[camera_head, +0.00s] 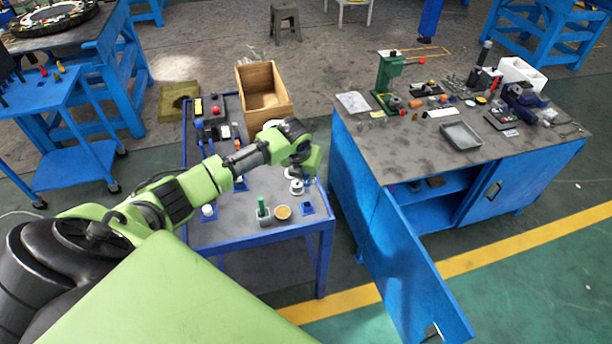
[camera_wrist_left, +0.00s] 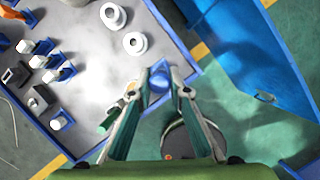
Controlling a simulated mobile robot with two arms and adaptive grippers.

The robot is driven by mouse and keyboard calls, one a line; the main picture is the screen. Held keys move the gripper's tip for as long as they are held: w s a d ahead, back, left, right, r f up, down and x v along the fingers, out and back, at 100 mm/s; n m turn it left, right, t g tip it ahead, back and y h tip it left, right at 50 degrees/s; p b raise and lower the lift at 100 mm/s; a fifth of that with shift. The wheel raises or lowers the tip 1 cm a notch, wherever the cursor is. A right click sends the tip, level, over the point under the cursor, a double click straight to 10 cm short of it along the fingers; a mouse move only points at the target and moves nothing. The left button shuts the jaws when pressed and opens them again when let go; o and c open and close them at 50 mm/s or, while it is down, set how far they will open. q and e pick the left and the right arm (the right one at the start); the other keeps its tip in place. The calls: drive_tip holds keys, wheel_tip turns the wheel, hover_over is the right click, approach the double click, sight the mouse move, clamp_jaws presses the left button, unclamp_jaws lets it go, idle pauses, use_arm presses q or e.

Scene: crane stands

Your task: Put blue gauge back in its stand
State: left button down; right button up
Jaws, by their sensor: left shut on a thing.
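My left gripper (camera_head: 304,172) is over the front right part of the small blue-framed table (camera_head: 230,232). In the left wrist view its two fingers (camera_wrist_left: 165,80) are shut on a small blue thing, which I take to be the blue gauge (camera_wrist_left: 158,82); the fingers hide part of it. In the head view the gauge is mostly hidden by the gripper. A small blue stand (camera_head: 307,208) is on the table just below and in front of the gripper. Other blue stands (camera_head: 240,184) hold white pieces. My right gripper is not in view.
A green-handled piece (camera_head: 262,208) and a tan disc (camera_head: 283,212) stand left of the stand. White ring-shaped parts (camera_wrist_left: 134,43) lie near the gripper. A wooden box (camera_head: 264,90) is at the table's back. A blue workbench (camera_head: 430,150) with an open door (camera_head: 425,275) stands right.

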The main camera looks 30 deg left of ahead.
sight(306, 187)
use_arm(q)
drive_tip(key=shift+w, duration=0.1)
drive_tip(key=shift+w+f, duration=0.1)
drive_tip(key=shift+f, duration=0.45)
wheel_tip(306, 187, down, 4)
drive_tip(key=b, duration=0.3)
drive_tip(key=shift+f, duration=0.45)
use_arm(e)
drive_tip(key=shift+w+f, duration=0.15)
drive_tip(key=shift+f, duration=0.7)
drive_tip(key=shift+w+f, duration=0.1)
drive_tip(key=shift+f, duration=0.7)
use_arm(q)
drive_tip(key=shift+f, duration=0.1)
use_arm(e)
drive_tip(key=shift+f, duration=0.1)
